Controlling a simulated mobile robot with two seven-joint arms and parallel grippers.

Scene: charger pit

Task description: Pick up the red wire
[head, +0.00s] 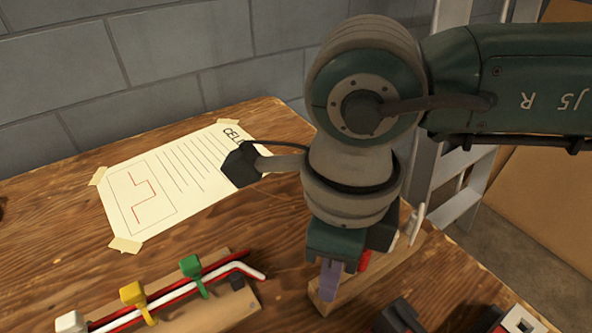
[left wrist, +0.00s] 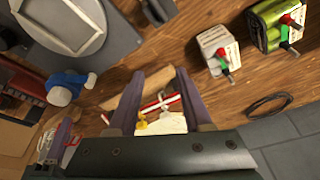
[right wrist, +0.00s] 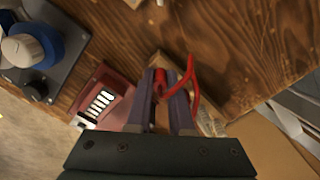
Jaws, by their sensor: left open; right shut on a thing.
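My right gripper (right wrist: 168,78) is shut on a red wire (right wrist: 194,78), which loops out to the right of its fingers in the right wrist view. In the head view the same gripper (head: 332,285) points down over a small wooden block (head: 375,278), and a bit of red shows beside it. My left gripper (left wrist: 158,75) is open in the left wrist view, with nothing held between its fingers; it is not in the head view. Beyond its fingers lie a red and white wire and a yellow clip (left wrist: 140,123).
A wooden holder (head: 232,305) with white, yellow and green clips carries a red and a white strand at the front. A taped paper sheet (head: 195,150) lies behind. Battery-like blocks (left wrist: 268,22) and a red box (right wrist: 98,92) stand on the table. Bare wood lies around the paper.

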